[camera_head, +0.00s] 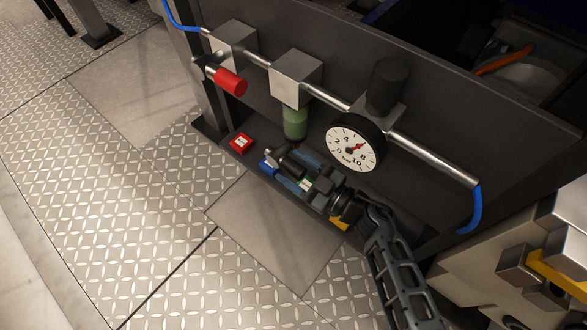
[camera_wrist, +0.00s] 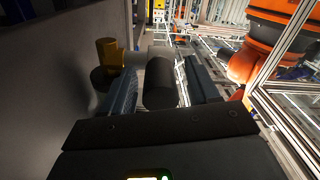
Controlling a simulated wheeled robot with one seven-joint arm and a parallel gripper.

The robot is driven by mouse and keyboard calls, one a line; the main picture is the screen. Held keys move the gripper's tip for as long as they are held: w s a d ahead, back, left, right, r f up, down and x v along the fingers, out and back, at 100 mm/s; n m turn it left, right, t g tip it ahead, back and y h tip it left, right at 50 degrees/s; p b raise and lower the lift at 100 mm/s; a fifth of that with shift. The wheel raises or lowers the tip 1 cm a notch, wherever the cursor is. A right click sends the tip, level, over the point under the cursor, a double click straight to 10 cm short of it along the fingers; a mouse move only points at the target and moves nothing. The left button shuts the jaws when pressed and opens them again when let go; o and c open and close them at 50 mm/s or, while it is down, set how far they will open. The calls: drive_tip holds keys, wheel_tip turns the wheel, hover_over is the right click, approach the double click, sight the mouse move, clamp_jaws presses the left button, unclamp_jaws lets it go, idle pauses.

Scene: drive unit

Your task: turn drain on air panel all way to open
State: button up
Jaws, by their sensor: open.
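The air panel (camera_head: 430,145) is a dark upright plate carrying a metal pipe, grey blocks, a green bowl (camera_head: 295,123) and a round gauge (camera_head: 355,145). A dark cylindrical handle, apparently the drain, shows just below the green bowl (camera_head: 283,153). In the wrist view a dark cylinder (camera_wrist: 160,82) stands between my fingers, with a narrow gap on each side. My gripper (camera_head: 288,169) is open around it, low in front of the panel; it also shows in the wrist view (camera_wrist: 162,88). The handle's far end and its joint to the bowl are hard to make out.
A red valve handle (camera_head: 230,82) sticks out at the panel's left. A black knob (camera_head: 387,85) tops the gauge. A small red box (camera_head: 241,143) lies on the ledge. A yellow cylinder (camera_wrist: 108,55) stands left of my fingers. The patterned floor (camera_head: 130,215) is clear.

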drive_tip(key=shift+w+a, duration=0.2)
drive_tip(key=shift+a, duration=0.05)
clamp_jaws()
idle(0.5)
